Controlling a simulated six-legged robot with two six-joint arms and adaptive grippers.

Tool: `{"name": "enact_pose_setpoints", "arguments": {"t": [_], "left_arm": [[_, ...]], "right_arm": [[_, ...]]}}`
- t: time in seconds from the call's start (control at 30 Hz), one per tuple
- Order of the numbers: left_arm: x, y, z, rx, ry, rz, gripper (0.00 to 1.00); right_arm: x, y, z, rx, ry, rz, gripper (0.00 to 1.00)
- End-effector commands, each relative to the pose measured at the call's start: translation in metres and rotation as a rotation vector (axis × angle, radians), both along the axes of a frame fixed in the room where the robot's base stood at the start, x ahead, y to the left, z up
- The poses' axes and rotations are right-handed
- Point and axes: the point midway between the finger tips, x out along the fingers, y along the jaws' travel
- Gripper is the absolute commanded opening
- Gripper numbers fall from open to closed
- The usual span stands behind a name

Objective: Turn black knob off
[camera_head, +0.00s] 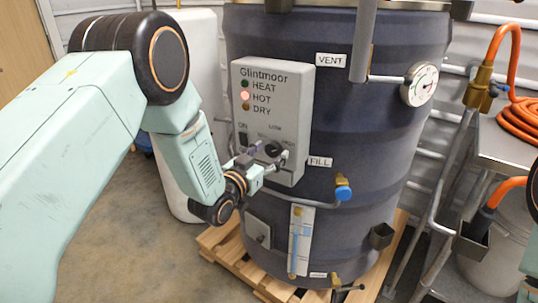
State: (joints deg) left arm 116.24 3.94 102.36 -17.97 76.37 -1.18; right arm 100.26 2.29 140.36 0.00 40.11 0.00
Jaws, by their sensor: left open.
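The black knob (273,149) is a round dial on the lower part of the grey Glintmoor control panel (297,103), which is fixed to a large dark drum. My left gripper (266,157) is open in front of the knob, with its fingers around or just short of it; I cannot tell whether they touch. The fingers partly cover the knob and its lettering, so its setting is unclear. The HOT light (245,96) glows pinkish, while the HEAT and DRY lights look dim. A black ON switch (243,139) is left of the knob. My right gripper is out of view.
The drum (365,130) stands on a wooden pallet (226,252). A blue-handled valve (343,191) and pipe are just below right of the panel. A gauge (420,83) is at upper right. A metal table (505,150) with an orange hose (520,119) stands at right.

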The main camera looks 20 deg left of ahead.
Motion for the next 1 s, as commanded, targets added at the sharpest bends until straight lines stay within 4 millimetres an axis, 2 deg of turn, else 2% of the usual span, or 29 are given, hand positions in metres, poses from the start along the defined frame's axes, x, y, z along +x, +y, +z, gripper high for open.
{"name": "enact_pose_setpoints", "arguments": {"t": [0.3, 0.9, 1.0], "left_arm": [[0.0005, -0.0012, -0.0001, 0.000, 0.001, -0.001, 0.61], [0.0004, -0.0007, -0.0002, 0.000, 0.002, 0.000, 0.10], [0.0003, -0.0008, -0.0002, 0.000, 0.002, 0.000, 0.07]], "right_arm": [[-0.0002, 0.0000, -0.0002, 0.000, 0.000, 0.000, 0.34], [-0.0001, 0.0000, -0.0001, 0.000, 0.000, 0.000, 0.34], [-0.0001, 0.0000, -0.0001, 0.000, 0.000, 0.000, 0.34]]}}
